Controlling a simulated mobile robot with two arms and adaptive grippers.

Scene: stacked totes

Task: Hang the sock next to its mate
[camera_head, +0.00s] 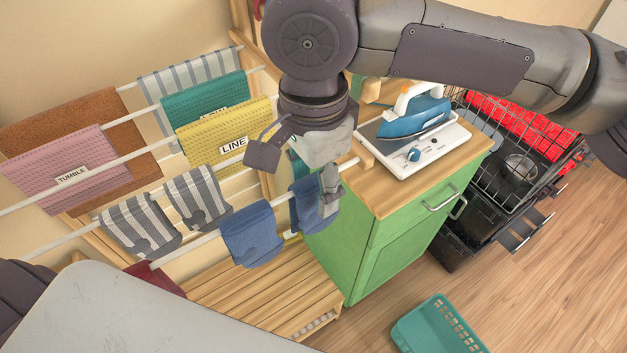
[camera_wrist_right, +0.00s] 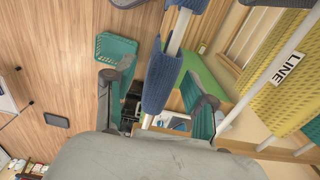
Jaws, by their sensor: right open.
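Two blue socks hang over the front white rail of the drying rack. One blue sock (camera_head: 252,236) hangs left of the other blue sock (camera_head: 306,208), which is near the rail's right end; a gap lies between them. Two grey-and-white striped socks, one (camera_head: 140,225) and another (camera_head: 197,198), hang side by side further left. My right gripper (camera_head: 297,172) is open at the right-hand blue sock. In the wrist view, this sock (camera_wrist_right: 161,77) drapes over the rail between the spread fingers of my gripper (camera_wrist_right: 160,90). My left gripper is out of view.
Towels labelled TUMBLE (camera_head: 60,172) and LINE (camera_head: 222,135) hang on rails behind. A green cabinet (camera_head: 390,250) with an iron (camera_head: 415,117) on its top stands close right of the rail. A teal basket (camera_head: 437,325) sits on the floor. A dishwasher rack (camera_head: 515,145) is further right.

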